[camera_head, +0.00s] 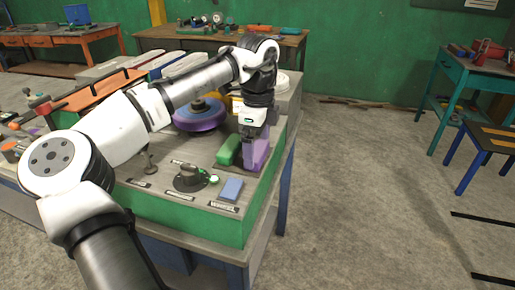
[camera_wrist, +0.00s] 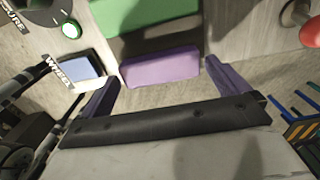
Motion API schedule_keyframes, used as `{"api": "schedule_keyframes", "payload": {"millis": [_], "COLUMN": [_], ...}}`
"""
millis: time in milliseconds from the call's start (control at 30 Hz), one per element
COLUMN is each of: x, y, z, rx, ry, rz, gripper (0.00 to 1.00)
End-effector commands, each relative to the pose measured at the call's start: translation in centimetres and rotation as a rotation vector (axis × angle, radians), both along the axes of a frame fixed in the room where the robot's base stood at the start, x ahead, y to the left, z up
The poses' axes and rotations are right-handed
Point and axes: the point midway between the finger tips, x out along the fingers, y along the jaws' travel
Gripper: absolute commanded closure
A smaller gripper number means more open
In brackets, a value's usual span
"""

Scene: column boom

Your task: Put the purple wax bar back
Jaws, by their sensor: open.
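The purple wax bar (camera_wrist: 160,67) lies at the edge of a green block (camera_wrist: 155,25) in the wrist view. The green block (camera_head: 228,150) also shows in the head view, on the bench top beside my gripper. My gripper (camera_head: 255,166) points down at the right side of the bench. Its dark purple fingers are spread apart, with the bar between or just beyond their tips in the wrist view; whether they touch it I cannot tell. In the head view the purple of the fingers and of the bar run together, so the bar is hard to make out there.
A purple and blue wheel (camera_head: 200,117) is behind. A teal table (camera_head: 470,75) stands right, across open floor.

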Motion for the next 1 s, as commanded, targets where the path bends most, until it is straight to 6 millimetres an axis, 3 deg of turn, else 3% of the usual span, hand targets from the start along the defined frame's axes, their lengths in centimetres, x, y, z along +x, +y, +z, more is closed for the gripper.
{"api": "schedule_keyframes", "payload": {"millis": [300, 500, 867, 1000], "x": [0.0, 0.0, 0.0, 1.1], "y": [-0.1, 0.0, 0.0, -1.7], "z": [7.0, 9.7, 10.4, 10.2], "rx": [-0.002, -0.001, -0.003, -0.075], "ry": [0.000, 0.000, -0.001, -0.095], "rz": [-0.001, -0.001, -0.002, 0.000], "gripper": [0.00, 0.00, 0.00, 0.00]}}
